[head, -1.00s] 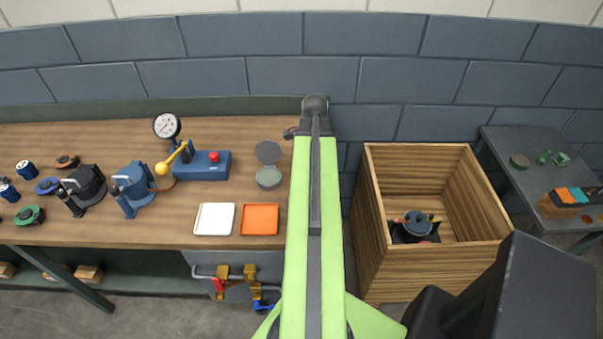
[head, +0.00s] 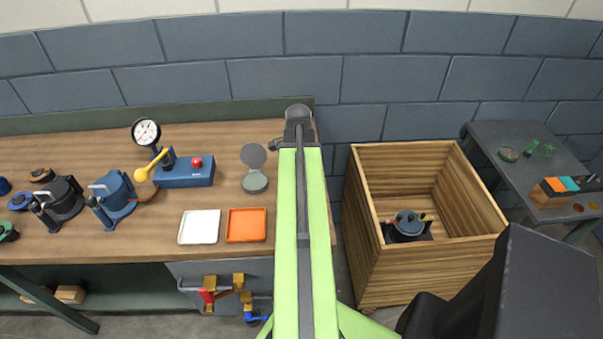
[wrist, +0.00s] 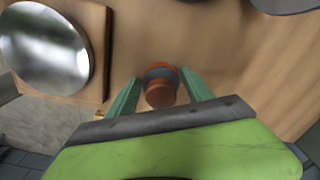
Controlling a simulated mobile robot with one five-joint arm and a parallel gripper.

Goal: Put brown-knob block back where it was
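In the wrist view a small round block with a brown-orange knob and a dark grey band, the brown-knob block (wrist: 161,86), sits between the green fingertips of my gripper (wrist: 160,75). Both tips appear to touch its sides, so my gripper looks shut on it. Wood surface lies behind the block; I cannot tell how high above it the block is. In the head view my green arm reaches over the right end of the workbench (head: 130,239) and hides the gripper and the block.
A white tray (head: 199,227), an orange tray (head: 246,225), an open round grey tin (head: 255,182) and a blue dial-gauge base (head: 185,173) stand left of my arm. A wooden crate (head: 372,245) stands to the right. The wrist view shows a shiny disc (wrist: 43,45).

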